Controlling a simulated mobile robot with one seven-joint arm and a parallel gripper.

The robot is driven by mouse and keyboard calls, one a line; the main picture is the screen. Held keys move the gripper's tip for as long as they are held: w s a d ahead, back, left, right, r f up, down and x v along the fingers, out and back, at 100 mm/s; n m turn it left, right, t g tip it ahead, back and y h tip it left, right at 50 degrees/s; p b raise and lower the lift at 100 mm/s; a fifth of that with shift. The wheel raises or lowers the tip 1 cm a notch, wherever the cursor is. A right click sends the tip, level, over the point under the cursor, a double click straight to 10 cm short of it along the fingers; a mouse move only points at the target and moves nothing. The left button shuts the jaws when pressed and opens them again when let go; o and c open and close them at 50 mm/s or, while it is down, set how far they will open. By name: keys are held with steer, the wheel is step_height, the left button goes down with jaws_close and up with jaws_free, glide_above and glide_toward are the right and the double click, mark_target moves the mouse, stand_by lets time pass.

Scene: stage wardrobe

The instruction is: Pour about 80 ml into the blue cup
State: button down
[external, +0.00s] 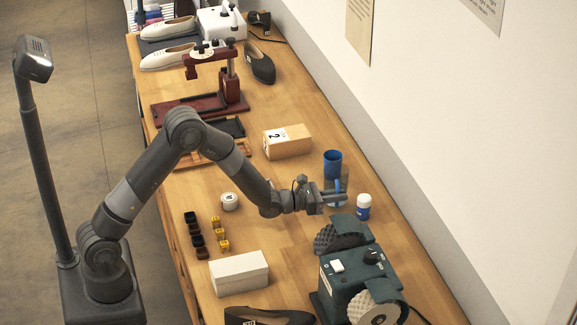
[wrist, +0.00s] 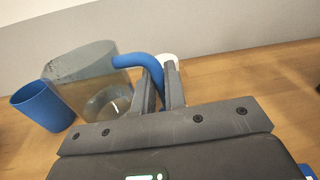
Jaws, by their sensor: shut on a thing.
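A clear jug (wrist: 92,82) with a blue handle (wrist: 130,61) stands out in the wrist view, left of my fingers. My gripper (wrist: 160,88) is shut on the handle. The blue cup (wrist: 42,107) is left of the jug and appears upright on the table. In the external view, the blue cup (external: 333,160) is just beyond my gripper (external: 335,197), and the jug (external: 343,184) is largely see-through there. I cannot tell the liquid level in the jug, whether it touches the table, or what is inside the cup.
A white container with a blue band (external: 363,207) stands right of my gripper. A green machine with brush wheels (external: 350,278) is nearer the camera. A cardboard box (external: 288,142) lies left of the cup, and a white box (external: 239,274) at the front. The wall borders the table's right side.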

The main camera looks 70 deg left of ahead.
steer(key=shift+f, duration=0.25)
steer(key=shift+d+f+m, duration=0.1)
steer(key=shift+d+m, duration=0.05)
steer(key=shift+m, duration=0.15)
steer(key=shift+s+d, duration=0.1)
stand_by(0.4)
